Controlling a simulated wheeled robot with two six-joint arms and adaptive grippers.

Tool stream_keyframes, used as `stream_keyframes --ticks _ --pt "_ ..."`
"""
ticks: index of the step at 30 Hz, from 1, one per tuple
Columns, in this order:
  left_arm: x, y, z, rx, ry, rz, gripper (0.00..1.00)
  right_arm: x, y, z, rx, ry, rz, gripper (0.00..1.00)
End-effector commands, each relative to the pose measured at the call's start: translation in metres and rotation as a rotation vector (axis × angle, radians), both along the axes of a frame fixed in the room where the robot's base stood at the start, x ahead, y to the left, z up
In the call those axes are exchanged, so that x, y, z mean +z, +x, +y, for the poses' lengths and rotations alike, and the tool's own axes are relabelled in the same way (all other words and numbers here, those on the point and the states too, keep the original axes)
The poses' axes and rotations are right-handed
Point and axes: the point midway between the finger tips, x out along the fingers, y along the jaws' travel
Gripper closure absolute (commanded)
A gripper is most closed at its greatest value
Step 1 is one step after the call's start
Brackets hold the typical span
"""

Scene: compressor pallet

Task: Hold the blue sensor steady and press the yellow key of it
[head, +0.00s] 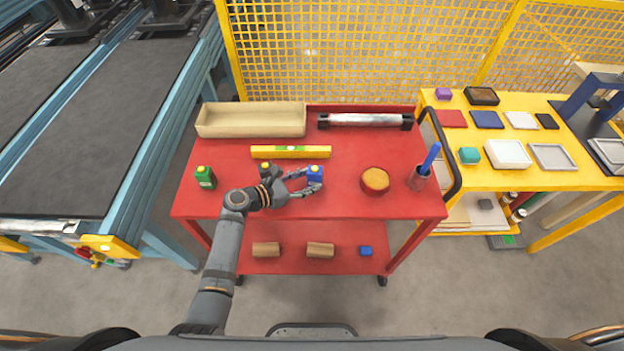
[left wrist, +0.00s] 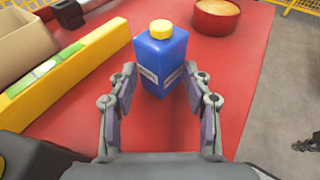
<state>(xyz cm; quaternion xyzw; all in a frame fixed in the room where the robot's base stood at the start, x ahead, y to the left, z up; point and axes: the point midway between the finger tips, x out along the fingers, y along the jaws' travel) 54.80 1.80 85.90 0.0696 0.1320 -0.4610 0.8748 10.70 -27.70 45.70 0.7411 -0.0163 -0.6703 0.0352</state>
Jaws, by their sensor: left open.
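The blue sensor (head: 315,175) stands upright on the red cart top, with its yellow key (head: 316,167) on top. In the left wrist view the sensor (left wrist: 160,65) shows large at the centre, its yellow key (left wrist: 160,28) uncovered and facing up. My left gripper (head: 309,182) reaches in from the left, low over the cart. In the left wrist view its open fingers (left wrist: 161,76) lie to either side of the sensor's near part, with small gaps showing.
A green bottle-like sensor (head: 205,178) and a dark one (head: 265,169) stand to the left. A yellow level (head: 290,152) and beige bin (head: 250,120) lie behind. A round red container (head: 375,181) and a cup with a blue pen (head: 420,178) stand right.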

Motion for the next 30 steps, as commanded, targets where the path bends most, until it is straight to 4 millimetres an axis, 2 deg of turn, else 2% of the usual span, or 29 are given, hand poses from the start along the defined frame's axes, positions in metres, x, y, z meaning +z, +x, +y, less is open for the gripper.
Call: stream_keyframes --ticks 4,13,20,30 --pt "-0.0032 0.0047 -0.0074 -0.001 0.0 0.0 0.51 -0.0023 -0.0001 -0.0003 0.0 0.0 0.0 1.0" --pt "-0.0035 0.0055 -0.0087 -0.001 0.001 0.001 0.51 -0.002 -0.0001 -0.0018 0.001 -0.002 0.0 1.0" --pt "-0.0035 0.0054 -0.0086 -0.001 0.001 0.001 0.82 -0.0019 -0.0002 -0.0028 0.001 -0.003 0.0 1.0" --pt "-0.0037 0.0053 -0.0084 -0.001 0.001 0.001 0.82 -0.0021 -0.0003 -0.0027 0.001 -0.003 0.0 1.0"
